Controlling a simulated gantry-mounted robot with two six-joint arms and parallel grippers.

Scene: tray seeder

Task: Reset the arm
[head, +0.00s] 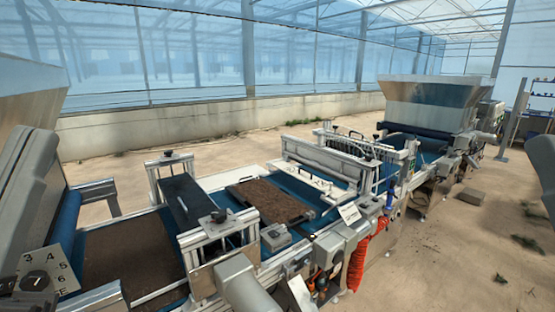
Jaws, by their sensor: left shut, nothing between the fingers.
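My left gripper (8,286) shows only as a small dark piece at the lower left edge of the head view, beside a number dial (38,282). It is shut with nothing held; most of it is cut off by the frame, and I cannot tell whether it touches the dial. My right gripper is not in view.
The seeder line runs from lower left to upper right. A soil-filled tray (270,201) lies on its blue belt (302,190). A metal hopper (435,92) stands at the far end. Orange coiled hose (357,265) hangs at the near side. Concrete floor (455,250) at right is mostly clear.

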